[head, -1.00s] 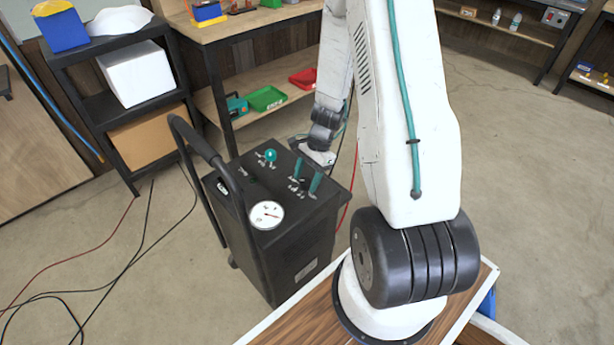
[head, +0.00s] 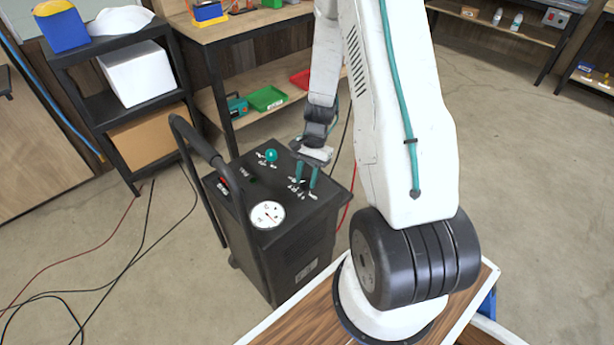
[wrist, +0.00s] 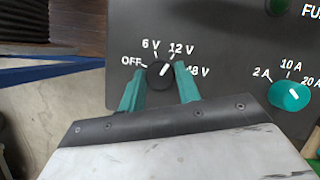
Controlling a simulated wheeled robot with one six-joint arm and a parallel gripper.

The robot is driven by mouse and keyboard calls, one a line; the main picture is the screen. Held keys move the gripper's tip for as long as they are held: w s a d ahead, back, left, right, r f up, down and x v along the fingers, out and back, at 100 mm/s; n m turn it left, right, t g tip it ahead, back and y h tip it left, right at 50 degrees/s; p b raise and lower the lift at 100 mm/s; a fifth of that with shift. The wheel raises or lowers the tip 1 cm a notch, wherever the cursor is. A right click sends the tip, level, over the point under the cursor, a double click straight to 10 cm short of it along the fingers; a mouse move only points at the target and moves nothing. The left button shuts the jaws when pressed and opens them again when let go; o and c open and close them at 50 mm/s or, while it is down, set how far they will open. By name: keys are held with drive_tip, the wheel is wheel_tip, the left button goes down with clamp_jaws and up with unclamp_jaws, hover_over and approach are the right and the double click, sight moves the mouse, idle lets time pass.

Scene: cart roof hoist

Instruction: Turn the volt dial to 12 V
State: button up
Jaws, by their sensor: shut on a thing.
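The volt dial (wrist: 160,73) is a round black knob with a white pointer mark, set in the dark panel of the black cart (head: 290,245). Its labels read OFF, 6 V, 12 V and a partly covered one ending in 8 V. The mark points up and right, toward the 12 V tick. My gripper (wrist: 162,84) is shut on the dial, with one teal finger on its left and one on its right. In the head view my gripper (head: 307,174) stands over the cart top, and the dial is hard to make out there.
A teal knob (wrist: 289,95) marked 2 A, 10 A and 20 A sits right of the dial. The cart has a round white gauge (head: 267,215) and a tall black handle (head: 205,150). A workbench (head: 245,30) stands behind. Cables lie on the floor at left.

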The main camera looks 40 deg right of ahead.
drive_tip(key=o, duration=1)
drive_tip(key=v, duration=0.8)
drive_tip(key=shift+f, duration=0.1)
drive_tip(key=s+a+r+n+t+h, duration=0.1)
drive_tip(key=s+a+r+n, duration=0.3)
drive_tip(key=r, duration=0.5)
drive_tip(key=s+a+r+n+t+h, duration=0.1)
drive_tip(key=s+a+r+n, duration=0.4)
drive_tip(key=s+a+r, duration=0.3)
drive_tip(key=s+a+r+n+t+h, duration=0.1)
drive_tip(key=s+a+r+n, duration=0.3)
drive_tip(key=s+r, duration=0.5)
drive_tip(key=shift+a+r+n+h, duration=0.15)
drive_tip(key=shift+a+r+h, duration=0.15)
drive_tip(key=shift+a+r, duration=0.3)
drive_tip(key=shift+a+r+n+h, duration=0.15)
drive_tip(key=shift+a+r+h, duration=0.2)
drive_tip(key=shift+r, duration=0.45)
